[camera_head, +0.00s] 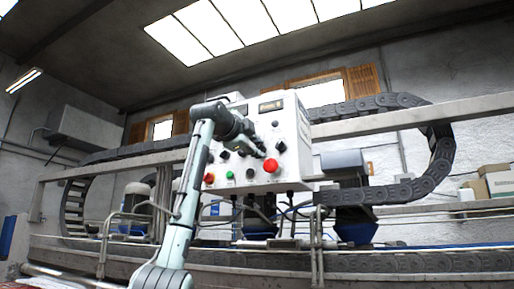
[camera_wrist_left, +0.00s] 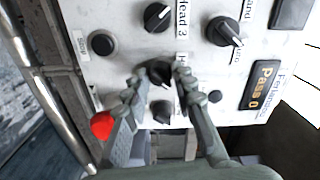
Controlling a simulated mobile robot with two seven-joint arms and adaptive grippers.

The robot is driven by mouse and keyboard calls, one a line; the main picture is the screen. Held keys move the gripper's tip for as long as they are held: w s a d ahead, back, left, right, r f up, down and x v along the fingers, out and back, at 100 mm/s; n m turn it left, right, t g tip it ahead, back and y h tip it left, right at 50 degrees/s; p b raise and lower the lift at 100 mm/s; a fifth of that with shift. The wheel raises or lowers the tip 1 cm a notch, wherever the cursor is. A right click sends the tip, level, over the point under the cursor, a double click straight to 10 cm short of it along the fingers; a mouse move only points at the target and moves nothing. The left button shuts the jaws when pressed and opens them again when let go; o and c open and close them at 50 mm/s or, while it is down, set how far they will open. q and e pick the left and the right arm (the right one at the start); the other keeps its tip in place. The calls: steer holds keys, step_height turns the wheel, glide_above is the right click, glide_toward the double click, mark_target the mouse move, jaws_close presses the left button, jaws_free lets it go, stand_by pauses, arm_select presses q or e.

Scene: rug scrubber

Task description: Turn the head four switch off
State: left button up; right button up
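A white control panel (camera_head: 290,130) carries black rotary switches and coloured buttons. In the left wrist view, the fingers of my left gripper (camera_wrist_left: 164,78) are spread on either side of a black rotary switch (camera_wrist_left: 159,73). Its label is mostly covered by a finger; only an "H" shows, so I cannot read its number. The switch above it (camera_wrist_left: 157,17) is labelled "Head 3". Another dark knob (camera_wrist_left: 162,111) sits below, between the fingers. In the head view, my left gripper (camera_head: 260,152) is at the panel's face, hiding some controls. My right gripper is not in view.
A red button (camera_wrist_left: 102,125) lies close outside the left finger. Another switch (camera_wrist_left: 224,32) and a "Pass 0" display (camera_wrist_left: 262,86) are to the right. In the head view, a large red button (camera_head: 271,166) is just below the gripper. A machine rail (camera_head: 400,118) runs behind.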

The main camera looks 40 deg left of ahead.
arm_select(q)
jaws_close()
steer(key=shift+n, duration=0.3)
steer(key=n, duration=1)
steer(key=shift+d, duration=0.1)
steer(key=n, duration=0.5)
steer(key=shift+f, duration=0.1)
steer(key=shift+n, duration=0.3)
steer(key=o, duration=0.6)
jaws_free()
steer(key=shift+c, duration=0.2)
